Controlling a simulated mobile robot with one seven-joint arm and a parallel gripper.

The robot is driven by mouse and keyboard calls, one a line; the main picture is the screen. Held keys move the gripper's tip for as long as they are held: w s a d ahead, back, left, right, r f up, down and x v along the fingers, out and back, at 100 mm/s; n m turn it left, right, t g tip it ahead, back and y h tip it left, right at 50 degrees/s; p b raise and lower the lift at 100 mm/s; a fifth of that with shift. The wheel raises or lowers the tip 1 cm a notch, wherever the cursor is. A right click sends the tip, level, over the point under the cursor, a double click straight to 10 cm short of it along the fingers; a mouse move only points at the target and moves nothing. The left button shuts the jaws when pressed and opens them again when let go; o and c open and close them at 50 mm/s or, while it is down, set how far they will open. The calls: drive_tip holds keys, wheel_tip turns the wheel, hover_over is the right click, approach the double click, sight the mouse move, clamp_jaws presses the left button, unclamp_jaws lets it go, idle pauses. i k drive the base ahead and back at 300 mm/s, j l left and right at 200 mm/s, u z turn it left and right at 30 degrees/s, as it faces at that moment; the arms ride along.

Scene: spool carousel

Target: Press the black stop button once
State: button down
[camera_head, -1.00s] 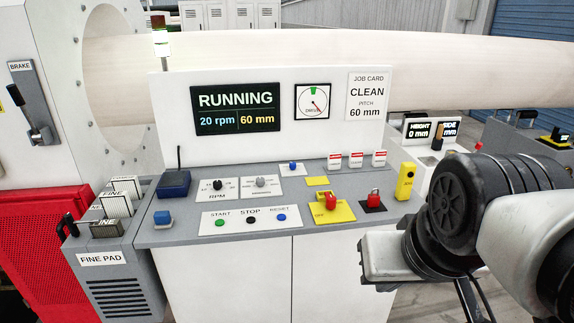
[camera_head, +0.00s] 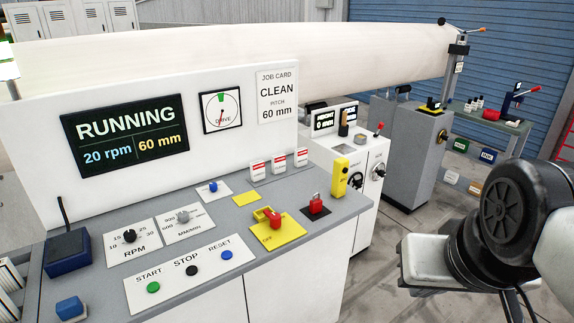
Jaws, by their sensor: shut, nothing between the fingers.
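The black stop button (camera_head: 192,270) sits on a white label plate on the sloped grey console, under the word STOP. The green start button (camera_head: 153,287) is to its left and the blue reset button (camera_head: 227,255) to its right. The display (camera_head: 126,134) reads RUNNING, 20 rpm, 60 mm. My arm shows at the right edge, well apart from the console. My gripper's fingers are not in the picture.
A red switch (camera_head: 274,219) on a yellow plate, a red key-like knob (camera_head: 317,206) and a yellow box (camera_head: 340,177) stand on the console's right part. A blue box (camera_head: 67,251) is at its left. Open floor lies right of the console.

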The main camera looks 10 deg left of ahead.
sight(191, 270)
drive_tip(key=j+z, duration=0.2)
drive_tip(key=j, duration=1.2)
